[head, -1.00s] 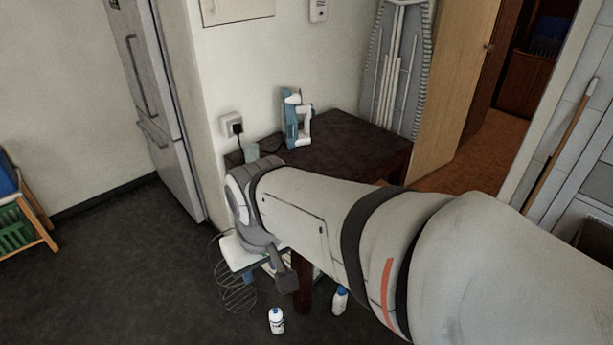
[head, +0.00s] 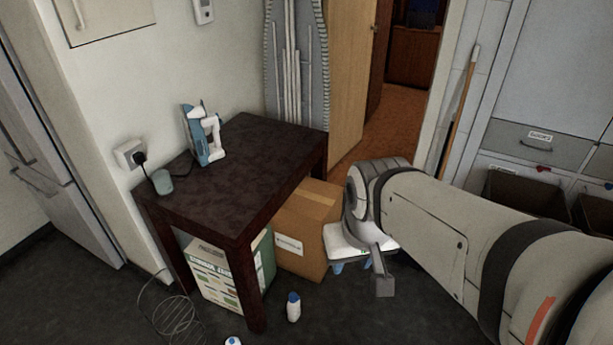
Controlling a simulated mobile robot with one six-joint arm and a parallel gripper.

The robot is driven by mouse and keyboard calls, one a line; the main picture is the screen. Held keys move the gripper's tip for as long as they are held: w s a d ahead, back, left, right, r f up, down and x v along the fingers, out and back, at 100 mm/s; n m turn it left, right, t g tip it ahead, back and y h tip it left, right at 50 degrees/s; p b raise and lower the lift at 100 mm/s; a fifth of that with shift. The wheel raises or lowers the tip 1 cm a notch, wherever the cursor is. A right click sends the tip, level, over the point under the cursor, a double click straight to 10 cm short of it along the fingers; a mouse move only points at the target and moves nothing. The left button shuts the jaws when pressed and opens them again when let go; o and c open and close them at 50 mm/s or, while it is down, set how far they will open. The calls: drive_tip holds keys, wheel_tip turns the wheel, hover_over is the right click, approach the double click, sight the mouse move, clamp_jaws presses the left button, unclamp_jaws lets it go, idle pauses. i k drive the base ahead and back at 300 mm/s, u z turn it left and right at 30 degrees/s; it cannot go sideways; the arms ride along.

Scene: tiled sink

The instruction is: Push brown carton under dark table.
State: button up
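The brown carton (head: 302,238) stands on the floor at the right side of the dark table (head: 235,175). Its top and right part show beyond the tabletop's edge; its left part is hidden behind the table's edge and the box under it. My gripper (head: 352,266) hangs just right of the carton in the picture, pointing down, with its two blue fingertips apart and nothing between them. I cannot tell whether it touches the carton.
A white and green box (head: 213,275) stands under the table. A white bottle (head: 293,307) and a wire coil (head: 178,318) are on the floor in front. An iron (head: 203,135) stands on the table. An ironing board (head: 297,60) leans behind.

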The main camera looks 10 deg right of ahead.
sight(297, 227)
drive_tip(key=u, duration=0.1)
drive_tip(key=k, duration=0.4)
drive_tip(key=z, duration=1.35)
drive_tip(key=i, duration=2.2)
drive_tip(key=u, duration=0.65)
drive_tip(key=k, duration=0.9)
drive_tip(key=u, duration=0.25)
drive_tip(key=i, duration=0.45)
drive_tip(key=z, duration=0.05)
